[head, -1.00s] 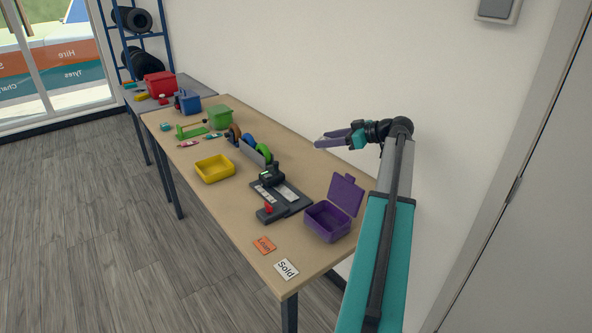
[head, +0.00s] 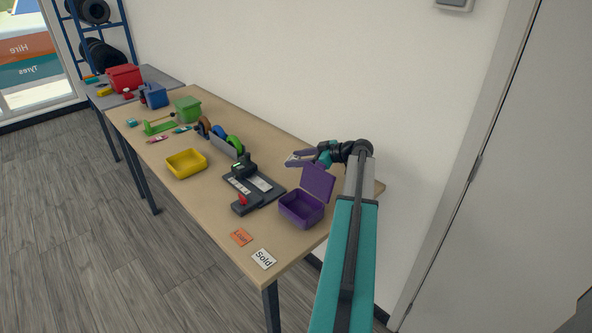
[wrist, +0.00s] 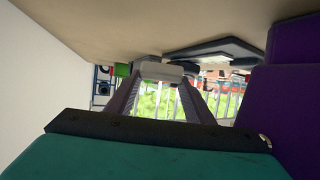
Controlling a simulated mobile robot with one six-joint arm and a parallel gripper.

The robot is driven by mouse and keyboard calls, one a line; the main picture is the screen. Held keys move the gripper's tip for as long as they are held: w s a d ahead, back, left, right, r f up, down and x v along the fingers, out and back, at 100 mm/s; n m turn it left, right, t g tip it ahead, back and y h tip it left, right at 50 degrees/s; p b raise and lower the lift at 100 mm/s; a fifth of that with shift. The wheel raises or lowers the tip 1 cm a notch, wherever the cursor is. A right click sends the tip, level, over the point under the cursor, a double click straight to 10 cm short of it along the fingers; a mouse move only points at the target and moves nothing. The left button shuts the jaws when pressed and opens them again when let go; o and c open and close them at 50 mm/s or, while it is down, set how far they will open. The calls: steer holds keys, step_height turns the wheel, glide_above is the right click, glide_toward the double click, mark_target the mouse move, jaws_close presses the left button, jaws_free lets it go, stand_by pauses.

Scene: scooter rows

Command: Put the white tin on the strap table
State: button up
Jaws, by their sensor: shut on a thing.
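My gripper (head: 297,158) is level above the back edge of the wooden table (head: 222,222), behind the purple box's raised lid. In the wrist view its two purple fingers (wrist: 160,85) are shut on a small whitish thing at their tips, which looks like the white tin (wrist: 160,71). The tin is very small and hard to make out in the head view. No table in view carries a label that marks it as the strap table.
The open purple box (head: 301,209) stands close to my arm. A black device (head: 256,188), tape rolls (head: 221,137), a yellow tray (head: 186,163) and a green box (head: 188,109) stand along the wooden table. A grey table (head: 160,75) with red and blue boxes stands behind. Floor is free at left.

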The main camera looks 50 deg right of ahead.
mark_target(297, 178)
steer(key=shift+f, duration=0.75)
steer(key=shift+f+p, duration=0.6)
steer(key=shift+f, duration=1.3)
steer(key=shift+f, duration=0.15)
steer(key=o, duration=1)
steer(key=b+v, duration=0.3)
steer(key=v, duration=0.9)
steer(key=shift+r, duration=0.25)
